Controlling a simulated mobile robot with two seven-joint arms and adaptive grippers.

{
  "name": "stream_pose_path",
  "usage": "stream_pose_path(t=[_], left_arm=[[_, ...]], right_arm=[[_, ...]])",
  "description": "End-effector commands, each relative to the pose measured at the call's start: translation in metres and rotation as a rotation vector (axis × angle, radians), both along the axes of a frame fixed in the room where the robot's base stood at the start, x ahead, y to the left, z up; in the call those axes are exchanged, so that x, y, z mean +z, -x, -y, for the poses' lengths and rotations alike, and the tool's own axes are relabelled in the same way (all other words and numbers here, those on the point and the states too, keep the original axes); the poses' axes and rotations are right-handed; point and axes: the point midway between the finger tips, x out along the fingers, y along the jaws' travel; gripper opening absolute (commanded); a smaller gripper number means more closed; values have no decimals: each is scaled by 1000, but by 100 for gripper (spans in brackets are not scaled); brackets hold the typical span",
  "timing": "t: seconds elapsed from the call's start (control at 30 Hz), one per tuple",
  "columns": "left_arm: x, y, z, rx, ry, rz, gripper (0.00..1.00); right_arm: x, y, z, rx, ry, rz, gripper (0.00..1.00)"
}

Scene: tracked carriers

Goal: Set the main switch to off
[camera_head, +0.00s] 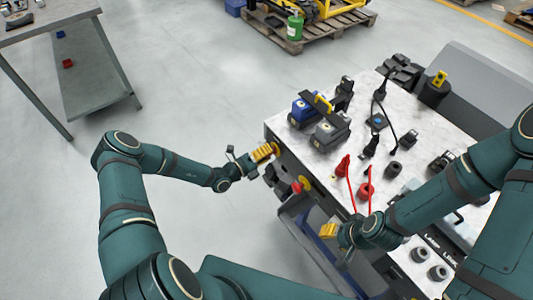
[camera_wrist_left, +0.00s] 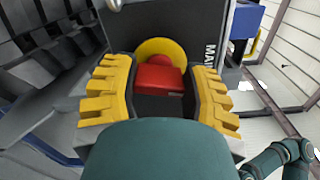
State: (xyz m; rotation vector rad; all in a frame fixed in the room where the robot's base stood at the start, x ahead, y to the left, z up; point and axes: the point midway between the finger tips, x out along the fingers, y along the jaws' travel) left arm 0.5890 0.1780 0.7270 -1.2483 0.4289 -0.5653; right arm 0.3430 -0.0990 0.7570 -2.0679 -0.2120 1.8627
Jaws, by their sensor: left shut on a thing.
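The main switch is a red handle (camera_wrist_left: 160,78) on a round yellow plate (camera_wrist_left: 160,48), set in a dark panel with a partly visible label starting "MA". In the left wrist view the red handle lies crosswise between the yellow fingers of my left gripper (camera_wrist_left: 160,72), which is shut on it. In the head view my left gripper (camera_head: 263,152) is at the cart's left side, against the switch's yellow plate (camera_head: 276,148); the handle is hidden there. My right gripper (camera_head: 330,231) is at the cart's front edge; its opening cannot be made out.
A red push button (camera_head: 297,187) on a yellow plate sits on the same panel. The cart's pale top (camera_head: 325,170) carries blue and grey blocks, red clamps, black cables and cylinders. A steel table (camera_head: 60,15) and a pallet (camera_head: 300,40) stand farther off. The floor between is clear.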

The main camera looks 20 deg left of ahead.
Motion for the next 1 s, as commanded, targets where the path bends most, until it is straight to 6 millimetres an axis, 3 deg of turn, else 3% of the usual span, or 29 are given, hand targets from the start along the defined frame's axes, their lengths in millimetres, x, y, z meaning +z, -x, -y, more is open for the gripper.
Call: stream_pose_path(t=[0.4, 1.0], left_arm=[[-1, 0, 0, -1, 179, -140, 12], [-1, 0, 0, -1, 215, -168, 12]], right_arm=[[-4, -1, 0, -1, 0, 3, 47], [-5, -1, 0, -1, 0, 3, 47]])
